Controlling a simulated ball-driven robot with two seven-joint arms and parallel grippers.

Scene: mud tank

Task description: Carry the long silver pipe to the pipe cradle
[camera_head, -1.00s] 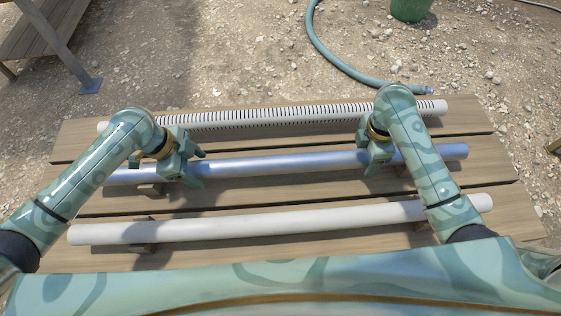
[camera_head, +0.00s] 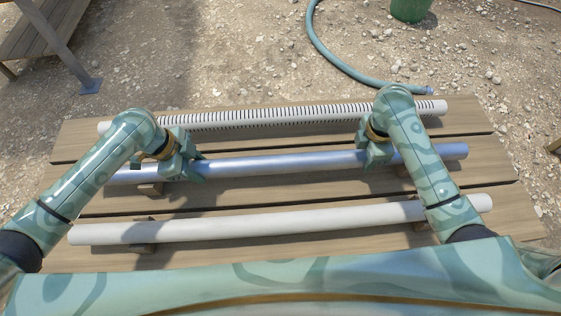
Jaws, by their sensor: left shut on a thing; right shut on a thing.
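The long silver pipe (camera_head: 280,164) lies across the middle of the wooden table (camera_head: 300,186), between two white pipes. It rests at the level of small wooden blocks near its ends. My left gripper (camera_head: 186,168) is shut on the silver pipe left of its middle. My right gripper (camera_head: 375,157) is shut on it toward its right end. My forearms hide short parts of the pipe. I cannot make out a pipe cradle for certain in this view.
A slotted white pipe (camera_head: 285,117) lies behind the silver pipe, and a plain white pipe (camera_head: 285,223) lies in front. A blue-green hose (camera_head: 335,58) and a green bucket (camera_head: 410,8) are on the gravel beyond. A wooden platform with a metal post (camera_head: 66,48) stands at the upper left.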

